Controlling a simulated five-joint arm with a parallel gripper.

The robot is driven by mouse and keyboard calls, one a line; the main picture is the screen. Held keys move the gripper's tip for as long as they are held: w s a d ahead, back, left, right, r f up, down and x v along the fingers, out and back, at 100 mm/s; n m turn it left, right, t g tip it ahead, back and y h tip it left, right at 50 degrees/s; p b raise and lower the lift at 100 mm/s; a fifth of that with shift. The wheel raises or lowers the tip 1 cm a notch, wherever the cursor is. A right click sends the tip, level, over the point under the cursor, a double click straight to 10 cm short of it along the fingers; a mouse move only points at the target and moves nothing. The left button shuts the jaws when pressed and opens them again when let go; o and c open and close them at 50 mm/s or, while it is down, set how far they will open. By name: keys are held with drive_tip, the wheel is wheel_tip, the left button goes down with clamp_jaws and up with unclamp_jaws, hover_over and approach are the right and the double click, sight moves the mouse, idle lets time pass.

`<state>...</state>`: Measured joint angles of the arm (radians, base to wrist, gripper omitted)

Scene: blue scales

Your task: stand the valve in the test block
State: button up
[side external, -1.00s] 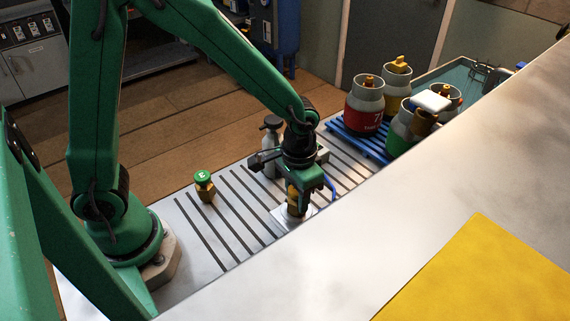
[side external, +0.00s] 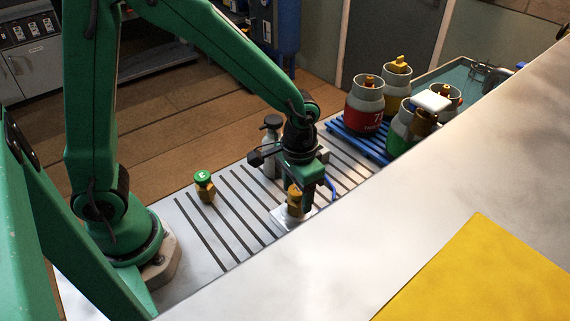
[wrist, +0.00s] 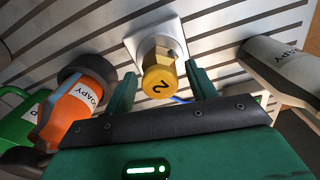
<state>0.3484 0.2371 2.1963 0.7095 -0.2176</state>
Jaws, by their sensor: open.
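The valve (side external: 295,199) is a brass piece with a yellow cap. In the wrist view the cap (wrist: 159,82) is marked "2". It stands upright at the white test block (side external: 279,216), which shows as a white square plate (wrist: 131,43) in the wrist view. How deep the valve sits cannot be told. My gripper (wrist: 160,70) is open, with one finger on each side of the valve and visible gaps between. In the side view my gripper (side external: 302,190) is low over the block and partly hides it.
A green-capped brass valve (side external: 205,187) stands left on the slatted bench. A grey bottle (side external: 271,140) is close behind my gripper. Cylinders, including a red one (side external: 366,105), stand on a blue rack (side external: 345,136). The wrist view shows an orange-and-dark bottle (wrist: 72,108) and a pale bottle (wrist: 285,72) nearby.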

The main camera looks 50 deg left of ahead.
wheel_tip(320, 180, up, 11)
idle(0.5)
idle(0.5)
drive_tip(key=s+a+r+n+t, duration=0.1)
drive_tip(key=s+a+r+t, duration=0.4)
drive_tip(key=s+a, duration=0.5)
drive_tip(key=shift+s+a+r+t, duration=0.3)
drive_tip(key=shift+a+r, duration=0.5)
drive_tip(key=shift+a, duration=0.2)
